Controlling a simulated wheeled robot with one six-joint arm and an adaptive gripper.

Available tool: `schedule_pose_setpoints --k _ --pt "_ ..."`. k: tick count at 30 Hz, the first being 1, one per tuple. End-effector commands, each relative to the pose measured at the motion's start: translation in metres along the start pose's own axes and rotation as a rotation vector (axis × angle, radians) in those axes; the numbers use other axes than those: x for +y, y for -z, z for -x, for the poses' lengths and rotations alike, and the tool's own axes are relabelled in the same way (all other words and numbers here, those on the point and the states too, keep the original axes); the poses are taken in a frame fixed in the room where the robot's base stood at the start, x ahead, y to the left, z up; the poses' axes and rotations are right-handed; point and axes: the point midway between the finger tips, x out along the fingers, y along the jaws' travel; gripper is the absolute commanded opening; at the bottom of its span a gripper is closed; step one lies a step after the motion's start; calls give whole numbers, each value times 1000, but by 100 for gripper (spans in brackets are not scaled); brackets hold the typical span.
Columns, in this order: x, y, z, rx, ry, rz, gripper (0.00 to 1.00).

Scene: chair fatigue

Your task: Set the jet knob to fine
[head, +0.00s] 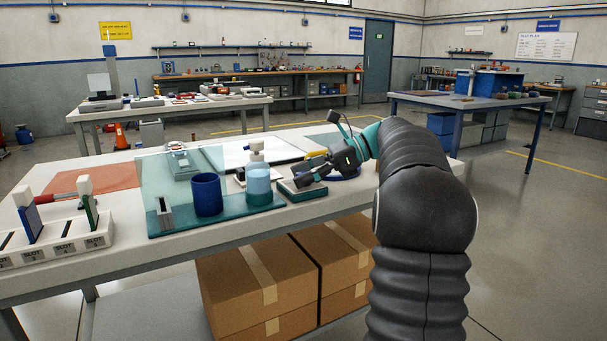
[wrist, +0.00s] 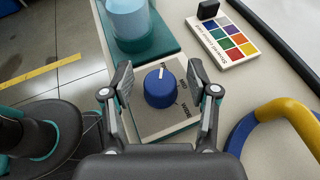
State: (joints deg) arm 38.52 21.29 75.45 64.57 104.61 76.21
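My gripper (wrist: 165,92) is open, with one finger on each side of the knob and visible gaps between. In the head view my gripper (head: 318,172) is low over the knob's base (head: 302,191), and hides the knob.
A bottle of blue liquid (head: 258,184) and a blue cup (head: 207,194) stand on a teal tray (head: 180,226) to the left. A colour chart (wrist: 230,40) lies beyond the knob. A yellow handle with a blue ring (wrist: 285,115) is close at right.

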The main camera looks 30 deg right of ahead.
Motion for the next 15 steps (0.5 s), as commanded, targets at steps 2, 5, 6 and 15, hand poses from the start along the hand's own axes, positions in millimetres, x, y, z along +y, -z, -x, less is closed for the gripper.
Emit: schedule_pose_setpoints --k 2,5,6,15 --pt "0 0 0 0 0 0 59" --pt "0 0 0 0 1 0 59" --pt "0 0 1 0 1 1 59" --pt "-1 0 35 0 4 0 59"
